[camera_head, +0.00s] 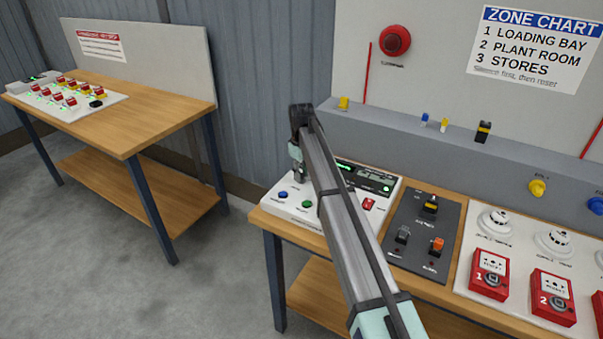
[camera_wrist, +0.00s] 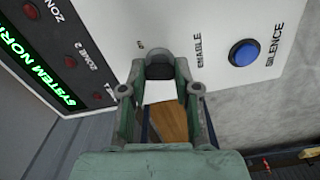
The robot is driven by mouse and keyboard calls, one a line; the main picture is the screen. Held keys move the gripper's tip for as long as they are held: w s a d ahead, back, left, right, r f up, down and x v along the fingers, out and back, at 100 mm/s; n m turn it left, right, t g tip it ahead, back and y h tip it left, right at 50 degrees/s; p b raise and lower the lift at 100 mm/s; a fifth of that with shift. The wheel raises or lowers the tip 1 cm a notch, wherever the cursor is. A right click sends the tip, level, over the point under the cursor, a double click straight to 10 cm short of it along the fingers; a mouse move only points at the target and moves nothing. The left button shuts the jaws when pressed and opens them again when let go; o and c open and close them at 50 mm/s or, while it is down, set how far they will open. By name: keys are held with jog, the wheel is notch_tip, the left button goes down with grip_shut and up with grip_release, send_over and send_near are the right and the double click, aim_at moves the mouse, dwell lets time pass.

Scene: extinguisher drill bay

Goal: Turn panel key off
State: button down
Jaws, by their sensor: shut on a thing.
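The white control panel (camera_head: 277,199) stands at the left end of the near bench, with a lit green display, a blue button and a green button. In the wrist view the panel (camera_wrist: 185,20) fills the top, its display (camera_wrist: 40,65) reading SYSTEM NOR… before the edge cuts it. My gripper (camera_wrist: 160,70) is at the panel face beside the word ENABLE, fingertips shut on a small dark part, apparently the panel key. The fingers hide most of it, so I cannot tell its angle. In the head view my gripper (camera_head: 299,170) is over the panel's back left, partly behind my arm.
The blue SILENCE button (camera_wrist: 244,53) is close to the right of my fingers. A dark switch plate (camera_head: 425,235), smoke detectors (camera_head: 495,223) and red call points (camera_head: 489,274) lie to the right on the bench. Another bench (camera_head: 150,105) stands left across open floor.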

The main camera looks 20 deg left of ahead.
jog(key=shift+n, duration=1.3)
jog(key=c, duration=0.8)
grip_release()
jog(key=shift+c, duration=0.2)
jog(key=shift+r, duration=0.1)
notch_tip(320, 180, up, 12)
